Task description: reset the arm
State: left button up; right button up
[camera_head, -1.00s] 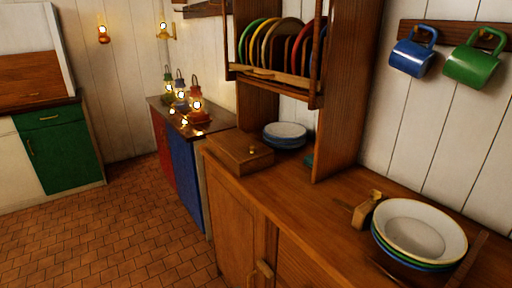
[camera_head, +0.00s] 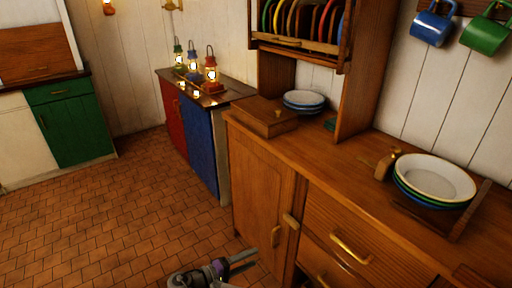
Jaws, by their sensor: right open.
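My right gripper (camera_head: 246,262) shows at the bottom of the head view, in front of the wooden cabinet's lower door. Its two fingers point right and are apart, with nothing between them. It is near the cabinet front; I cannot tell the exact gap. The rest of my right arm is cut off by the bottom edge. My left gripper is out of view.
The wooden counter (camera_head: 360,170) holds a stack of bowls (camera_head: 434,180), a wooden box (camera_head: 263,115) and small plates (camera_head: 303,102). Drawer handles (camera_head: 350,248) stick out at the front. Lanterns (camera_head: 211,72) stand on a farther cabinet. The tiled floor (camera_head: 100,225) at left is clear.

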jog(key=s+d+r+m+g+y, duration=0.1)
jog(key=s+d+r+g+y, duration=0.2)
jog(key=d, duration=0.5)
jog(key=s+d+r+g+y, duration=0.2)
jog(key=s+d, duration=0.3)
jog(key=d, duration=0.4)
jog(key=s+d+f+m+y, duration=0.1)
jog(key=s+m+y, duration=0.25)
jog(key=s, duration=0.75)
jog(key=s+d+m+y, duration=0.25)
jog(key=s+y, duration=0.25)
jog(key=s, duration=0.7)
notch_tip(320, 180, up, 24)
jog(key=w+t+p, duration=0.1)
jog(key=w+p, duration=0.1)
jog(key=p, duration=1.9)
jog(key=shift+a, duration=0.35)
jog(key=shift+s, duration=0.1)
jog(key=shift+c, duration=0.6)
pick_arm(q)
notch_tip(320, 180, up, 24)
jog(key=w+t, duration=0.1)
pick_arm(e)
jog(key=shift+s+d, duration=0.1)
jog(key=shift+c, duration=0.2)
